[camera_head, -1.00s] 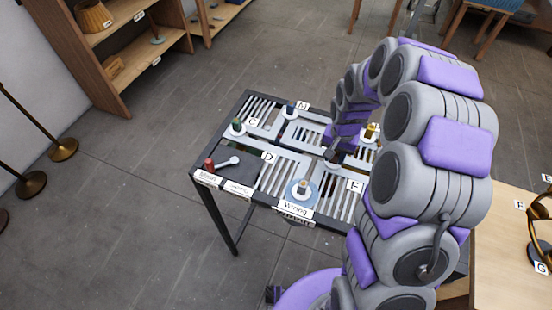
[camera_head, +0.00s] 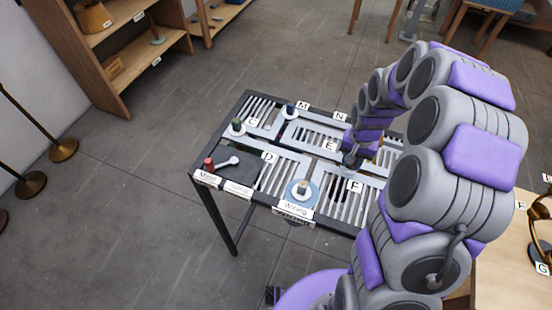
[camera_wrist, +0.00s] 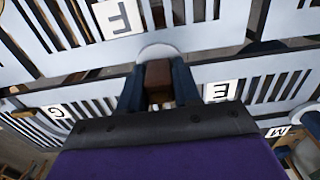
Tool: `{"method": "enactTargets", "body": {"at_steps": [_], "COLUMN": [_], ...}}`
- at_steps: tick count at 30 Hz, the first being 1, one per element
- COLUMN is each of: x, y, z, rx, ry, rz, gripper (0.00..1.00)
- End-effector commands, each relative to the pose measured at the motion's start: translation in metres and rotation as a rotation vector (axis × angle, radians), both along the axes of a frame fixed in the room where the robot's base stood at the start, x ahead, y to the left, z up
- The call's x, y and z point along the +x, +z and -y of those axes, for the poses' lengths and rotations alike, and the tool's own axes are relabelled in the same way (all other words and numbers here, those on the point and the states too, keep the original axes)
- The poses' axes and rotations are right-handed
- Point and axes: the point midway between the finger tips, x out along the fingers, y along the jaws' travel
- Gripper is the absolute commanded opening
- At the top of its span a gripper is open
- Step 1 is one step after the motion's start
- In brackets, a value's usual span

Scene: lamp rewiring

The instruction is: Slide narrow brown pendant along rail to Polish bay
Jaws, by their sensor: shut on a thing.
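In the wrist view, a narrow brown block-shaped pendant (camera_wrist: 158,78) stands between the two dark blue fingers of my gripper (camera_wrist: 158,88). My gripper is shut on it. A pale round disc (camera_wrist: 158,50) shows just beyond it, beside the slotted rails. In the head view, my gripper (camera_head: 351,163) is low over the slotted table, between the E and F plates. The pendant is hidden there by my gripper and arm. The slotted rail table (camera_head: 325,145) has lettered plates. I cannot make out a Polish label.
A dark green-topped piece (camera_head: 237,124) stands near C and a dark piece (camera_head: 290,107) near M. A pale-topped piece (camera_head: 301,187) stands on a blue disc by the Wiring label (camera_head: 295,209). A red knob (camera_head: 209,163) sits by the Main label.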

Motion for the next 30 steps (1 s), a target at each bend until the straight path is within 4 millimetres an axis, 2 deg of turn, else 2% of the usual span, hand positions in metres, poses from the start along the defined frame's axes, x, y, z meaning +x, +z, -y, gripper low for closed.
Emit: {"method": "enactTargets", "body": {"at_steps": [30], "x": [-0.033], "y": [-0.003], "z": [0.085], "rx": [0.000], "ry": [-0.001], "rz": [-0.007], "gripper": [0.06]}}
